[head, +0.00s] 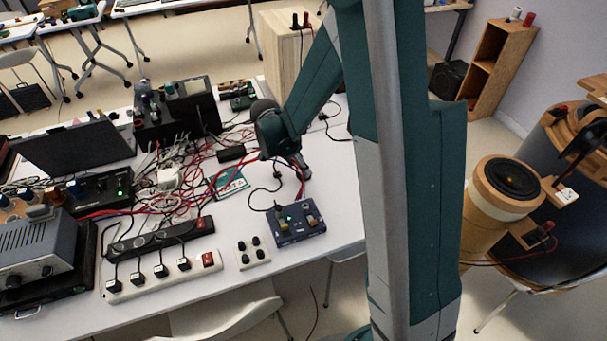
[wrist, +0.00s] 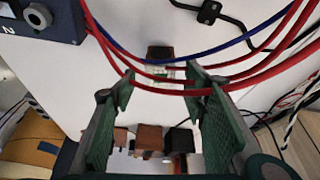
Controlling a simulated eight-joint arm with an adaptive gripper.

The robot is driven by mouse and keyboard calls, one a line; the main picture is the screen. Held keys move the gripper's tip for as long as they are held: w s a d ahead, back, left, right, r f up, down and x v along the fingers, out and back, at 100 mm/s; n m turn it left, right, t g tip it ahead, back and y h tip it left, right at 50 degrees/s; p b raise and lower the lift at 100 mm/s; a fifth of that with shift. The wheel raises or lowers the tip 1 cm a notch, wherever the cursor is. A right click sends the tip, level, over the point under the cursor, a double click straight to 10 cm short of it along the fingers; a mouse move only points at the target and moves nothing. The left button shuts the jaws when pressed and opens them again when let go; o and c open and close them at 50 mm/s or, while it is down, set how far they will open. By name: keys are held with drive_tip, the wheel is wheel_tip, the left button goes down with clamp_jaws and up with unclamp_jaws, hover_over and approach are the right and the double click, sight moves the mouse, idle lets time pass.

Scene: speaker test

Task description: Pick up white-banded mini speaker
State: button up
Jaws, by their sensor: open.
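My gripper (head: 301,174) is over the white table, behind the blue box (head: 298,224) in the head view. In the wrist view its two green fingers (wrist: 160,84) are spread apart with nothing held. A small block (wrist: 160,58) with a dark top and a whitish band shows just beyond and between the fingertips, partly crossed by red and blue cables. It looks like the white-banded mini speaker, but it is too small to be sure. I cannot make it out in the head view. A larger round wooden speaker (head: 503,180) with a pale band stands at the right.
Red and blue cables (wrist: 215,72) run across the space at my fingertips. Brown and black blocks (wrist: 150,138) show between the finger bases. Tangled wires, a power strip (head: 160,276) and a laptop (head: 75,148) crowd the table's left. Bare tabletop (head: 338,190) lies right of the gripper.

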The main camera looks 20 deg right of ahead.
drive_tip(key=shift+b+x, duration=0.5)
drive_tip(key=shift+x, duration=1.45)
drive_tip(key=c, duration=1)
